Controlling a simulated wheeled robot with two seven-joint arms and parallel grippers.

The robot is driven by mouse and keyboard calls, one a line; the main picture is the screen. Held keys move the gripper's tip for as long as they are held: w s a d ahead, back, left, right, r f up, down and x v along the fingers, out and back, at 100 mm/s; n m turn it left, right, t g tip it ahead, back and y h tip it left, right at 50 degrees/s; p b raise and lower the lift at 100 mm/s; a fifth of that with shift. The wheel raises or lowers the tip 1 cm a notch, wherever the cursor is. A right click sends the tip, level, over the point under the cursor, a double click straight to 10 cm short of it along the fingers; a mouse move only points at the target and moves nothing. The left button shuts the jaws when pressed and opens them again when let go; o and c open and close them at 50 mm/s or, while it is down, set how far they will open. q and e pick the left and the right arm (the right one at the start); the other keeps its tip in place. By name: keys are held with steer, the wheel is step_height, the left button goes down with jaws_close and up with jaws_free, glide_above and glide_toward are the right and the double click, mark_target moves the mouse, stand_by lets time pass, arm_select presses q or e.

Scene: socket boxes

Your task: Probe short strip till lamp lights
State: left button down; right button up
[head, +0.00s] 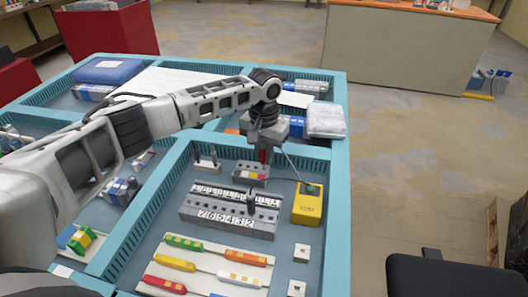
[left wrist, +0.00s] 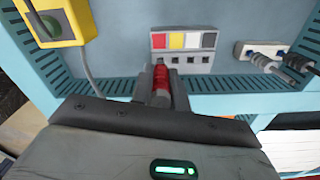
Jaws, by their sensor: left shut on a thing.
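My left gripper (head: 265,146) is shut on a red probe (left wrist: 162,82), which points down. The probe is near a short grey strip (head: 249,174). In the left wrist view this strip (left wrist: 184,50) has red, yellow, white and dark patches above a row of dark holes. The probe tip is hidden, so contact cannot be told. The yellow lamp box (head: 307,204) stands right of the strip, with a cable rising from it. Its green dome shows in the left wrist view (left wrist: 54,22); whether it is lit is unclear. My right gripper is not in view.
A longer numbered strip (head: 228,219) lies in front, with a dark upright peg (head: 251,201) on it. Coloured handles lie on white boards nearer. A white block with two plugs (head: 207,165) stands left. Turquoise tray walls (head: 337,230) surround the compartment.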

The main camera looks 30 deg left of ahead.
arm_select(q)
steer(key=shift+f, duration=0.7)
steer(key=c, duration=1.3)
jaws_free()
